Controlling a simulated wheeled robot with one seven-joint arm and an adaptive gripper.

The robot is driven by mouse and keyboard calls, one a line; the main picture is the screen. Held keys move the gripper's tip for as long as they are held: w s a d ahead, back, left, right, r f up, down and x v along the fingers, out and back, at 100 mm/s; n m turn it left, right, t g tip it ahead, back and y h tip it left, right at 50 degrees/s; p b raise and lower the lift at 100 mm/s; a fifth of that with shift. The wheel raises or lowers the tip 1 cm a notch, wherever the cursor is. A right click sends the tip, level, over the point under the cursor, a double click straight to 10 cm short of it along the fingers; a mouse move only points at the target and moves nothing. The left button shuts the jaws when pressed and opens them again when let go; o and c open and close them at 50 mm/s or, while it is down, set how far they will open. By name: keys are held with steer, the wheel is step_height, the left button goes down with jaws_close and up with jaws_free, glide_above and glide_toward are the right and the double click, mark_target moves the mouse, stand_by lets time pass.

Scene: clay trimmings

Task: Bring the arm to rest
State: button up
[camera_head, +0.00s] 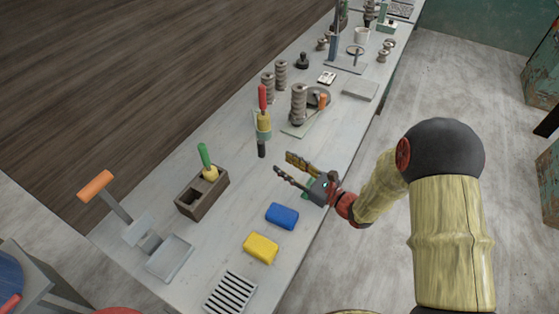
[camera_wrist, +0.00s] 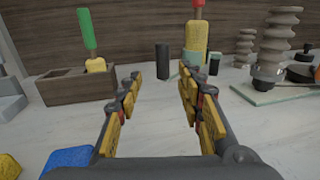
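My gripper (camera_head: 289,166) is open and empty, low over the right part of the bench (camera_head: 330,150) in the head view. In the wrist view its two fingers (camera_wrist: 160,98) stand apart with only bare bench and a black cylinder (camera_wrist: 162,61) beyond them. My arm reaches in from the right side of the head view. The blue block (camera_head: 282,216) lies just below the gripper in the head view, apart from the fingers.
A yellow block (camera_head: 260,248) and a slotted grate (camera_head: 230,292) lie near the front. A brown box (camera_head: 201,191) holds a green-handled tool (camera_head: 204,157). A red-handled tool (camera_head: 263,98) and stacked grey pieces (camera_head: 298,102) stand farther back. Open floor lies right of the bench.

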stand_by(0.5)
steer(key=s+a+r+n+g, duration=0.2)
steer(key=s+r+n+g, duration=0.3)
steer(key=s+r+n, duration=0.15)
steer(key=s+a+r+n+g, duration=0.35)
steer(key=s+r+n, duration=0.2)
steer(key=s, duration=0.25)
steer(key=s+d+n+g+h, duration=0.2)
steer(key=s+d+n+h, duration=0.45)
steer(key=s, duration=0.25)
steer(key=s+d+r+n+t+h, duration=0.2)
steer(key=d+r+n+h, duration=0.1)
steer(key=d, duration=0.6)
steer(key=s+d+r+n+t+h, duration=0.2)
steer(key=d+r+n+t+h, duration=0.1)
steer(key=d, duration=0.6)
steer(key=shift+s+d+r+n+h, duration=0.15)
steer(key=shift+d+r+n+h, duration=0.25)
steer(key=shift+h, duration=0.55)
